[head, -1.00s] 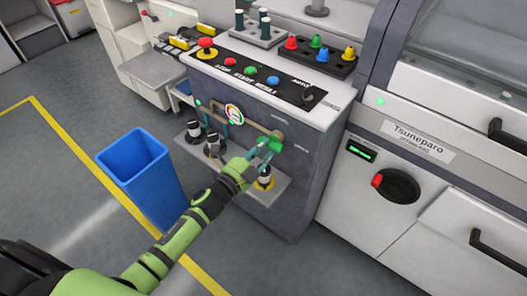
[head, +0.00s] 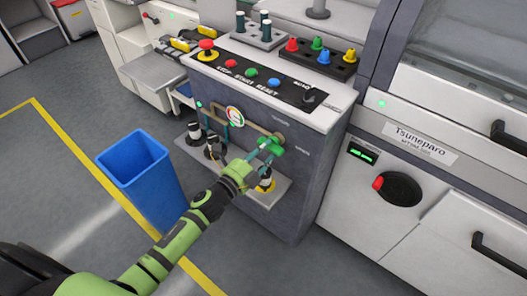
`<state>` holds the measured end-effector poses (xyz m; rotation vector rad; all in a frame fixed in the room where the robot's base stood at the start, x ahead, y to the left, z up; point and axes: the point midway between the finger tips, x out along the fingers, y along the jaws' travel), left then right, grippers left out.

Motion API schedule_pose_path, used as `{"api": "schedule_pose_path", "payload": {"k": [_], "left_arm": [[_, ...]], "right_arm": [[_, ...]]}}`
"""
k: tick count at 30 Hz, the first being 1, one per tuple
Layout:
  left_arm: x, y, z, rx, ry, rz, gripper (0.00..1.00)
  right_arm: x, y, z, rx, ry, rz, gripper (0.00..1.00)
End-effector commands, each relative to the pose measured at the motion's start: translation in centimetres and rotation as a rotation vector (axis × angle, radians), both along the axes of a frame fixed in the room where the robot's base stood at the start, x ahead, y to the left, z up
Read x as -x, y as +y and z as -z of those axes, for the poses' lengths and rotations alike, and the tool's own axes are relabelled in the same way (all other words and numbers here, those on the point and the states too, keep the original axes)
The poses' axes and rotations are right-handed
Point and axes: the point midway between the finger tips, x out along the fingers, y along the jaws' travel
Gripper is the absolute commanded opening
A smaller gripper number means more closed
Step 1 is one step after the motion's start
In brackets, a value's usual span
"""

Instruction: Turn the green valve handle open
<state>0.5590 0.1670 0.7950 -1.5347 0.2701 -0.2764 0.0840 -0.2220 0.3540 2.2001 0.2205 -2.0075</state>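The green valve handle (head: 276,147) sits on a tan pipe on the front of the grey control cabinet. My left gripper (head: 264,153) reaches up to it from the lower left, with its teal fingers at the handle's left side. The fingers overlap the handle in the picture. I cannot tell whether they grip it or only stand beside it. Part of the handle and pipe is hidden behind the fingers. My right gripper is not in view.
Black-and-white fittings (head: 214,147) stand on the ledge (head: 270,192) below. The cabinet top holds a button panel (head: 262,77). A blue bin (head: 142,172) stands on the floor at left.

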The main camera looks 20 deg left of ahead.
Motion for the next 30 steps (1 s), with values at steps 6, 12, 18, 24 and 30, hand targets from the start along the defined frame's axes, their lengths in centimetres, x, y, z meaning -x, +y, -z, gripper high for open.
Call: {"api": "schedule_pose_path", "payload": {"k": [6,12,18,24,30], "left_arm": [[0.0,0.0,0.0,0.002,0.000,0.000,0.52],[0.4,0.2,0.1,0.003,0.002,-0.001,0.52],[3.4,1.3,0.2,0.001,0.006,-0.001,0.52],[7.5,2.7,0.1,0.004,0.005,-0.001,0.52],[10.3,3.7,0.1,0.002,0.002,-0.001,0.52]], "right_arm": [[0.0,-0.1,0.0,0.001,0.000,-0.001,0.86],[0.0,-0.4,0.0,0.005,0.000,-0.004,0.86],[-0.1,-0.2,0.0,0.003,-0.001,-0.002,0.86],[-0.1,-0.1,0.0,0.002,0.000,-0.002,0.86],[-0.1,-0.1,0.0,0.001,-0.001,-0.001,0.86]]}}
